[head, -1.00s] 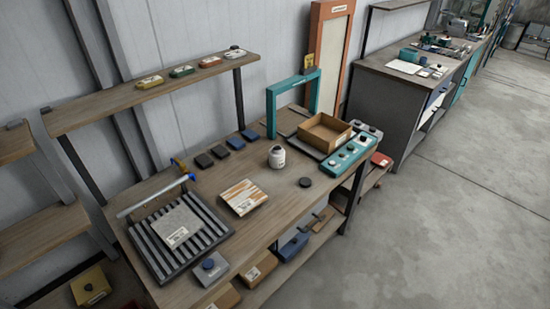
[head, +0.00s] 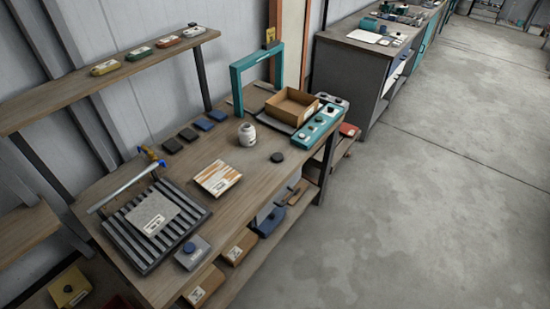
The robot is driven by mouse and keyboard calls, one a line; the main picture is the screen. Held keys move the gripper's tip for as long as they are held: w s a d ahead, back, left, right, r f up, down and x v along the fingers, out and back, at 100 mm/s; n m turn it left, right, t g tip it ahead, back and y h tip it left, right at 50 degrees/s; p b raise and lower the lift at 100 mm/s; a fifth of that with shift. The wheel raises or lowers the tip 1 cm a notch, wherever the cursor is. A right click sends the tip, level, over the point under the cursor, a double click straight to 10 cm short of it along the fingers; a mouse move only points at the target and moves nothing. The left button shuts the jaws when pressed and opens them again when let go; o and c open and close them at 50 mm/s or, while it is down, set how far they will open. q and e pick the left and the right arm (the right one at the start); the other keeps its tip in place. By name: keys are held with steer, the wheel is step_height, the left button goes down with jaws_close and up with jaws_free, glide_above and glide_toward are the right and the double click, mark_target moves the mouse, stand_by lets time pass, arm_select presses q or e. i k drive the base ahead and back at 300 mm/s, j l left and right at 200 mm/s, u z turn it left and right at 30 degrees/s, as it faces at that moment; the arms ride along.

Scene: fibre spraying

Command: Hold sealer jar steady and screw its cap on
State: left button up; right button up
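A small white jar (head: 247,135) with a label stands upright on the wooden workbench (head: 262,168), near its middle. A dark round cap (head: 277,157) lies flat on the bench to the right of the jar, apart from it and closer to the front edge. The jar's top is small in the picture, and its opening cannot be made out clearly. Neither of my grippers shows in the head view.
A striped sample block (head: 217,177), a slatted rack (head: 140,222) and dark pads (head: 188,134) lie on the bench. A cardboard box (head: 291,107), a teal frame (head: 257,78) and a teal control panel (head: 314,127) stand at its far end. The floor (head: 420,190) right of the bench is clear.

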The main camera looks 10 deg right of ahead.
mark_target(246, 132)
steer(key=i+l+u, duration=0.2)
steer(key=l, duration=0.15)
steer(key=i+l+u, duration=0.2)
steer(key=l, duration=0.15)
steer(key=l+u, duration=0.2)
steer(key=l, duration=0.2)
steer(key=i, duration=0.05)
